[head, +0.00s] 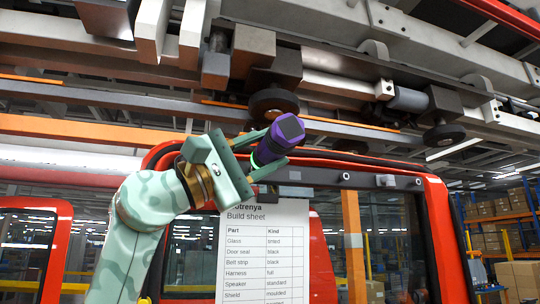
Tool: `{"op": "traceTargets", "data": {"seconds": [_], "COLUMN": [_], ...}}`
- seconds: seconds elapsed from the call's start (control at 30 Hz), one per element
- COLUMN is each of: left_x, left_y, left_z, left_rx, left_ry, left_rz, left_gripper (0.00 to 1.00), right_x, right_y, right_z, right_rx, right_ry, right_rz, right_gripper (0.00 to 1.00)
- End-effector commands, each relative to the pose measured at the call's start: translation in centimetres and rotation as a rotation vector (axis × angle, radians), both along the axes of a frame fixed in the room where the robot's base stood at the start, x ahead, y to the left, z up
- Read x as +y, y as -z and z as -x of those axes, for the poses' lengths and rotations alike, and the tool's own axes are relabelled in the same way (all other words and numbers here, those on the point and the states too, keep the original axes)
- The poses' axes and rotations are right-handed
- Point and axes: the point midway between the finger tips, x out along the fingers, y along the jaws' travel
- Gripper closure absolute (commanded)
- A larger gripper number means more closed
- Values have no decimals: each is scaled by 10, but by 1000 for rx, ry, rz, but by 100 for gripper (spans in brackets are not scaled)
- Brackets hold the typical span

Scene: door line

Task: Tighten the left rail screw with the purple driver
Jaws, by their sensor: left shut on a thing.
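My left gripper (262,154) is shut on the purple driver (276,143), in front of the top of the red door. The driver is tilted, with its dark end cap toward the upper right and a green ring near the lower finger. Its tip is hidden behind the gripper. A dark rail (365,180) runs along the top of the door. I cannot tell whether the driver touches a screw. My right gripper is not in view.
A build sheet (268,250) hangs below the gripper over the red door (449,235). Overhead beams and a carriage with dark wheels (273,102) are close above the driver. Shelves with boxes (502,207) stand far back right.

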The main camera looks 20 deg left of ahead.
Motion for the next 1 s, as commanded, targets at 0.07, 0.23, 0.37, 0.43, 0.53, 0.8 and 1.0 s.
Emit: {"op": "traceTargets", "data": {"seconds": [0.07,0.23,0.37,0.43,0.53,0.8,1.0], "left_x": [-4,-13,-19,-23,-26,-28,-28], "left_y": [0,0,0,0,0,-1,-1], "left_z": [7,21,30,35,40,43,42], "left_rx": [-6,-7,-6,-6,-4,-4,-4], "left_ry": [1,1,2,2,3,2,2], "left_rz": [0,0,0,0,0,1,1], "left_gripper": [100,100,100,100,100,100,100], "right_x": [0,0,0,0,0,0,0], "right_y": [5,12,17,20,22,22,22], "right_z": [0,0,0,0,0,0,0], "right_rx": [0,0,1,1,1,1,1], "right_ry": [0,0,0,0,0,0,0], "right_rz": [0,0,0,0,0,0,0], "right_gripper": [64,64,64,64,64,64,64]}}
